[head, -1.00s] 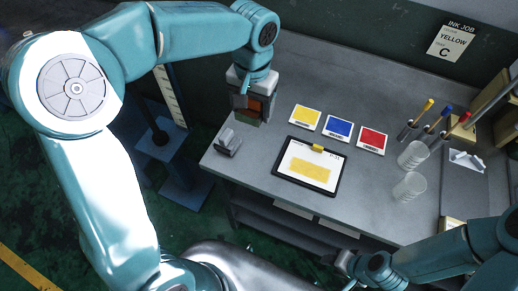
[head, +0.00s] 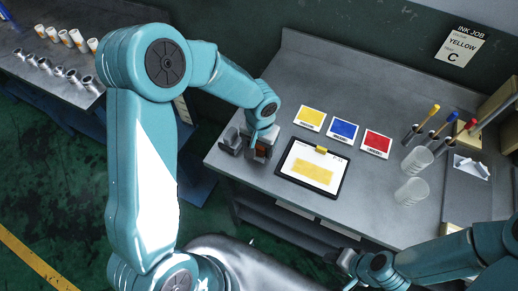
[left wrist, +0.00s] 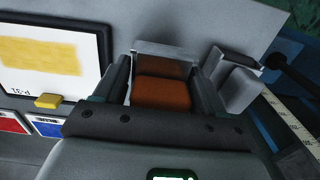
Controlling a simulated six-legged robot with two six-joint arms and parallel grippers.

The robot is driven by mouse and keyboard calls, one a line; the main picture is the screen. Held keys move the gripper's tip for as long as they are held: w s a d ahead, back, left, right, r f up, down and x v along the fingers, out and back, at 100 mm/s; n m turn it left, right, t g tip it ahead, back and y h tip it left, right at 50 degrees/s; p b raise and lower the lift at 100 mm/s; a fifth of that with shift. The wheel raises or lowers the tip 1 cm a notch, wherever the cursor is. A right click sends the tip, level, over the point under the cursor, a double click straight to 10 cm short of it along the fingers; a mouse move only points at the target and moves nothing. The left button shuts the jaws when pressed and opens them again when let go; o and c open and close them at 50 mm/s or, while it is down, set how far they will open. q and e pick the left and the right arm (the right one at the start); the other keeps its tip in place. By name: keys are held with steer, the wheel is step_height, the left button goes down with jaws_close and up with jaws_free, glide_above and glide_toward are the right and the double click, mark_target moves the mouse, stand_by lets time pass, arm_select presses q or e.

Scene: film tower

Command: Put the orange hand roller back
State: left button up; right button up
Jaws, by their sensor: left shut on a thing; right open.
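The orange hand roller (head: 262,149) is between the fingers of my left gripper (head: 259,152), at the left front part of the grey table. The left wrist view shows its orange face (left wrist: 162,92) between the two dark fingers, with a pale bar across its far end. My left gripper is shut on it; I cannot tell whether the roller touches the table. A grey stand (head: 231,141) is close to the left of it; it also shows in the left wrist view (left wrist: 235,82). My right gripper (head: 347,262) is open, low in front of the table.
A clipboard (head: 288,181) with a yellow swatch lies just right of the left gripper. Yellow, blue and red cards (head: 343,128) lie behind it. Two clear cups (head: 411,191) and several pen-like tools stand at the right. Another table (head: 58,83) with rolls is at far left.

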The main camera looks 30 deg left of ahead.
arm_select(q)
step_height(320, 180, down, 2)
steer(key=shift+d+f, duration=0.1)
steer(key=shift+f, duration=0.1)
steer(key=shift+f, duration=0.15)
steer(key=o, duration=0.6)
steer(key=shift+f, duration=0.1)
steer(key=o, duration=0.4)
